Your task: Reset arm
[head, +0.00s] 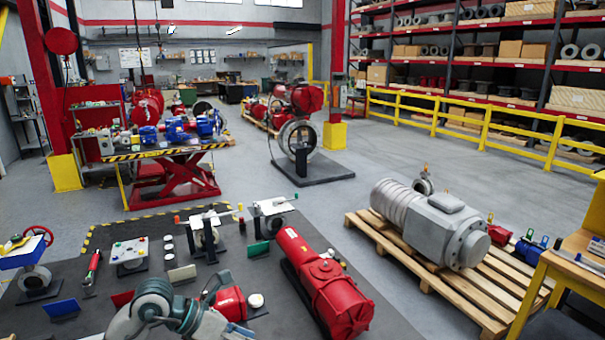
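Grey and teal arm links of mine show at the bottom left, over the dark mat. I see no gripper fingers on them. My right arm and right gripper are outside the picture. On the mat stand a long red actuator cylinder (322,288), two small valve stands with levers, one on the left (205,236) and one on the right (272,212), and a white panel with coloured knobs (130,251). A valve with a red handwheel (38,238) stands at the far left. A red part (230,303) lies beside my arm links, partly hidden by them.
A wooden pallet (425,262) with a big grey actuator (440,226) stands at right. A wooden workbench (575,262) edges in at the far right. A red lift table (175,185) bears blue parts behind the mat. Yellow railing (470,122) fronts the shelves. Grey floor is open between.

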